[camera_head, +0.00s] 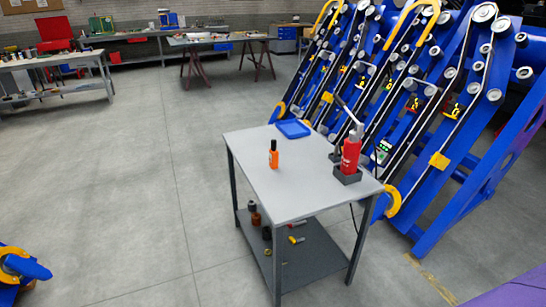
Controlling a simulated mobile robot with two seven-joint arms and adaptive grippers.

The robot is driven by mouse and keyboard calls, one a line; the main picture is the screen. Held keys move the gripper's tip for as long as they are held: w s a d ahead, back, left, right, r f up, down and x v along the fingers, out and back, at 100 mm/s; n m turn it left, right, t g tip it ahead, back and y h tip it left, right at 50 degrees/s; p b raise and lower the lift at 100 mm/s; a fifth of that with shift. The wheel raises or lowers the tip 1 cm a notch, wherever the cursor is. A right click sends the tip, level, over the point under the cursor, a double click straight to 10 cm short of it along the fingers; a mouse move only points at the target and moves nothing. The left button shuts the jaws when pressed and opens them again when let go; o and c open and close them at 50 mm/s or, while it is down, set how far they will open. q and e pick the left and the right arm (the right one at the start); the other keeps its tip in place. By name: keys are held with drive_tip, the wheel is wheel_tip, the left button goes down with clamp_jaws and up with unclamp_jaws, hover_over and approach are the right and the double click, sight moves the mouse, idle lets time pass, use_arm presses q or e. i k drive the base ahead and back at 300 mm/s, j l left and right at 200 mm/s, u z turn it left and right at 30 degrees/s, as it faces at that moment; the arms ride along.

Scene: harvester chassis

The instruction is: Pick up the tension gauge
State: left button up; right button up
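A small device with a green-lit face (382,150) shows just behind the right edge of the grey cart; it may be the tension gauge, but it is too small to be sure. A dark cable hangs below it. A red tool (351,152) stands upright in a dark holder (347,176) at the cart's right side and has a pale angled top. An orange bottle-like item with a dark top (273,155) stands upright near the middle of the cart top.
The grey two-level cart (300,195) carries a blue tray (293,129) at its back and several small items on its lower shelf (300,258). The blue harvester chassis (455,110) stands close behind it. The floor (130,190) to the left is open.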

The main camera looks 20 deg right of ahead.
sight(273, 152)
drive_tip(key=i+l, duration=0.1)
drive_tip(key=l, duration=1.75)
drive_tip(key=i+u, duration=0.05)
